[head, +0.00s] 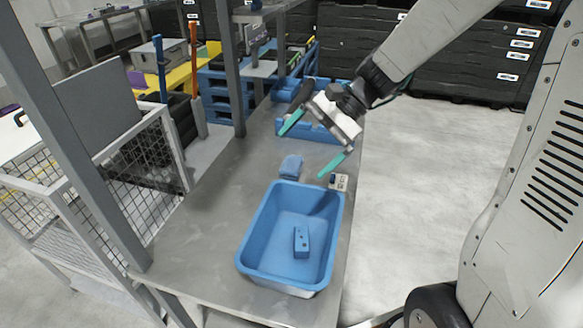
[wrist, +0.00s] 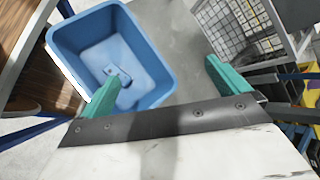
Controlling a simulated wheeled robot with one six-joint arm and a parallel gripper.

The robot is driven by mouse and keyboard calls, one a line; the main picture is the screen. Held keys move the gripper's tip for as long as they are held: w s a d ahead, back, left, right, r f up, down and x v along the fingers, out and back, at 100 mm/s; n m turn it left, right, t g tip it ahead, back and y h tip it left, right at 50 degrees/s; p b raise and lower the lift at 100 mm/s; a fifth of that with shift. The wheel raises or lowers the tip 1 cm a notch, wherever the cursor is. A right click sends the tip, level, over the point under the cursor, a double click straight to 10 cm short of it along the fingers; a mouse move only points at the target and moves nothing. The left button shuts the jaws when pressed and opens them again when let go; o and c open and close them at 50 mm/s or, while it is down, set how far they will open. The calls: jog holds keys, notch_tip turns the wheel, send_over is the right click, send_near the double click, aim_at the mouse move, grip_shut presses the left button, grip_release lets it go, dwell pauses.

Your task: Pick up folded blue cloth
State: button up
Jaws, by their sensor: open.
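The folded blue cloth (head: 291,167) lies on the grey metal table (head: 215,205), just beyond the far end of the blue tub (head: 253,226). My gripper (head: 302,155) is open and empty, with its two teal fingers spread wide. In the head view the fingers appear around and above the cloth; whether they touch it I cannot tell. The wrist view shows both fingers of my gripper (wrist: 163,72) and the tub (wrist: 160,62), but I cannot make out the cloth there.
A blue block with dark holes (head: 302,241) lies in the tub. A small pale box (head: 339,182) sits by the tub's far right corner. A blue crate (head: 322,133) stands further back. A grey post (head: 231,70) rises at the table's left edge.

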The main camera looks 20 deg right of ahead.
jog(key=w+d+f+m+t+y, duration=0.3)
jog(key=w+f+m, duration=0.45)
jog(key=w, duration=0.35)
jog(key=m+t, duration=0.4)
jog(key=m, duration=0.3)
send_near(297, 164)
jog(key=shift+h, duration=0.4)
jog(key=a, duration=0.1)
jog(key=w+a, duration=0.1)
jog(key=a+f, duration=0.1)
jog(key=a, duration=0.1)
jog(key=shift+w, duration=0.25)
jog(key=shift+w+f, duration=0.15)
jog(key=shift+f, duration=0.1)
jog(key=x, duration=0.7)
jog(key=shift+w+a, duration=0.15)
jog(key=shift+w, duration=0.15)
jog(key=c, duration=0.7)
